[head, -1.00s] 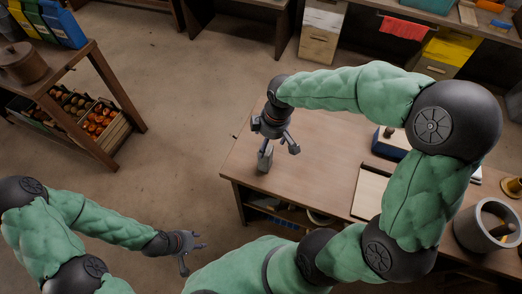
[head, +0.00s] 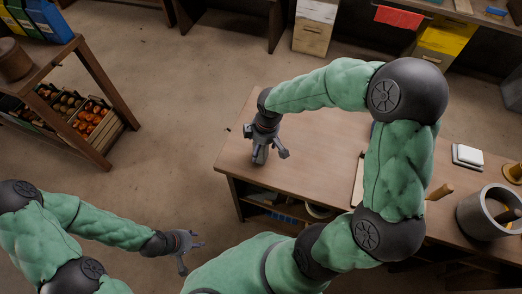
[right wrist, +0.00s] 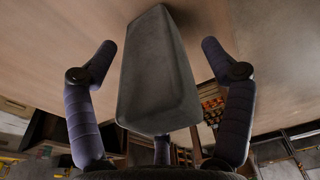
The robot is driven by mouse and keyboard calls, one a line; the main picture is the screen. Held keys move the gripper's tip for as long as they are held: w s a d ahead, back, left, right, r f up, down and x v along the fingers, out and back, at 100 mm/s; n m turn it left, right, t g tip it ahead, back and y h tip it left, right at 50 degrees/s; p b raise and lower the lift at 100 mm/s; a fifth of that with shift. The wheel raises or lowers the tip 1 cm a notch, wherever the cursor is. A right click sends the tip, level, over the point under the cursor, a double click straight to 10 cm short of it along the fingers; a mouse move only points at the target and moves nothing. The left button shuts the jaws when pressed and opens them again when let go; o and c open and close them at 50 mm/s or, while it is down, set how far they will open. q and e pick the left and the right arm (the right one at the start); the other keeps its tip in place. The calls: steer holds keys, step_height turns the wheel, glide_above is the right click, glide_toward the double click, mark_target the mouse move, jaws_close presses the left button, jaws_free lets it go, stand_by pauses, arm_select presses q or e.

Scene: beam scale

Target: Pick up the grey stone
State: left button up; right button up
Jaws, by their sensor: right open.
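The grey stone (head: 261,157) stands on the wooden table (head: 290,165) near its left end, partly hidden under my right gripper (head: 270,150). In the right wrist view the stone (right wrist: 158,75) is a long, tapered grey block. It lies between the spread fingers of my right gripper (right wrist: 160,75), with visible gaps on both sides. The right gripper is open and holds nothing. My left gripper (head: 192,256) is open and empty over the floor, to the left of the table.
A grey bucket-like container (head: 480,215) with a wooden handle inside stands at the table's right. A white block (head: 467,155) lies behind it. A shelf with crates of produce (head: 92,120) stands at the left. The table around the stone is clear.

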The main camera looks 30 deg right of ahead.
jaws_close()
stand_by(0.5)
